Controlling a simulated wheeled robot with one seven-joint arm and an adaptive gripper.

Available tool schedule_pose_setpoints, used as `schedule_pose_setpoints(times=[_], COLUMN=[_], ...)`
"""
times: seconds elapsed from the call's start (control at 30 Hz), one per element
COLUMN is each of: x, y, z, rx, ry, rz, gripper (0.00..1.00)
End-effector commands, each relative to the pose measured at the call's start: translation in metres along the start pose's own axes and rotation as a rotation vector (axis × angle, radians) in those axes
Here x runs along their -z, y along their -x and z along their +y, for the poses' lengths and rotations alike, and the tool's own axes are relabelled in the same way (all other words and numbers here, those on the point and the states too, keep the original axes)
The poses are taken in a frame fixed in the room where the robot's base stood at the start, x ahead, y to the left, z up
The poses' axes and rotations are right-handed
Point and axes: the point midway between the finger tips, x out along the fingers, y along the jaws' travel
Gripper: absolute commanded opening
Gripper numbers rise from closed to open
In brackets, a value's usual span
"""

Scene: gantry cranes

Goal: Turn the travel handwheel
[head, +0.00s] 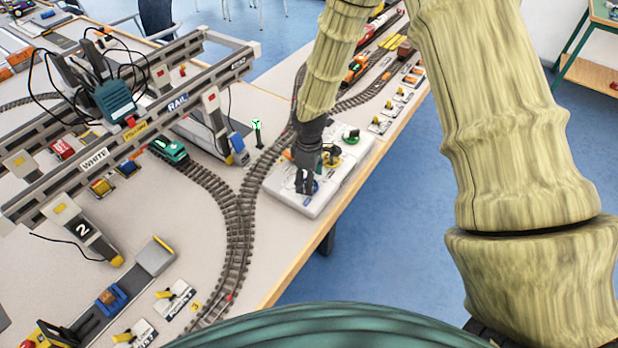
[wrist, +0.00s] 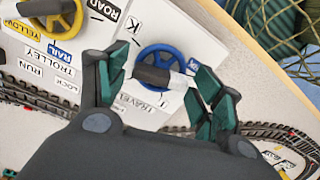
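The travel handwheel (wrist: 152,52) is a blue ring with a dark grip bar across it, set on a white panel beside a label reading TRAVEL. In the wrist view my gripper (wrist: 163,67) is open, with one green-padded finger on each side of the wheel's bar. The bar lies between the fingers; I cannot tell whether either finger touches it. In the head view my gripper (head: 306,180) points down over the near end of the control panel (head: 292,197) and hides most of the blue wheel.
A yellow handwheel (head: 331,155) and a green handwheel (head: 350,137) stand farther along the panel. Model track (head: 236,240) runs close to its left. The gantry crane (head: 130,120) stands at the left. The table edge (head: 345,213) is just right of the panel.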

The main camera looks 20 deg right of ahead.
Motion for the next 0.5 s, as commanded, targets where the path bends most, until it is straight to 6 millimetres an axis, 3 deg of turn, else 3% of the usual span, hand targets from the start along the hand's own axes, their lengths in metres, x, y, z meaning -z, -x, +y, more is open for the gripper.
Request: schedule_pose_setpoints(times=[0.5], x=[0.0007], y=[0.0091], z=[-0.0002], rx=[0.000], ry=[-0.001], rz=[0.002], gripper=[0.77])
